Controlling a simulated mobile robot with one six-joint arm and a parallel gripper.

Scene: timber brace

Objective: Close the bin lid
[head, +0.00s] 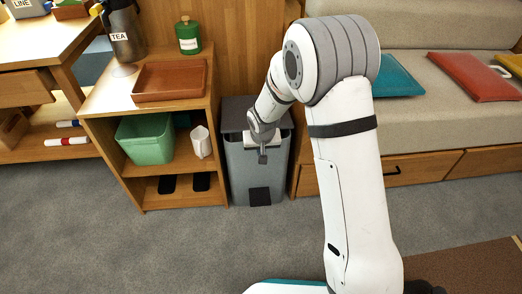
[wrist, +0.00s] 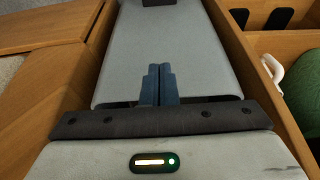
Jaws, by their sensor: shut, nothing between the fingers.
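The bin (head: 258,178) is a light grey box with a black pedal at its foot, between the wooden shelf and the bench. Its dark grey lid (head: 237,106) shows at the top, partly behind my arm; I cannot tell whether it lies fully flat. My gripper (head: 263,158) is shut and empty, pointing down near the upper front of the bin. In the wrist view, the blue fingertips (wrist: 158,70) are together over the grey bin front (wrist: 190,45). I cannot tell whether they touch it. The lid cannot be made out there.
The shelf (head: 133,185) stands close on the bin's left, with a brown tray (head: 170,81), a green tub (head: 146,139) and a white mug (head: 201,142). The cushioned bench (head: 440,125) is close on the right. Carpet (head: 150,250) in front is clear.

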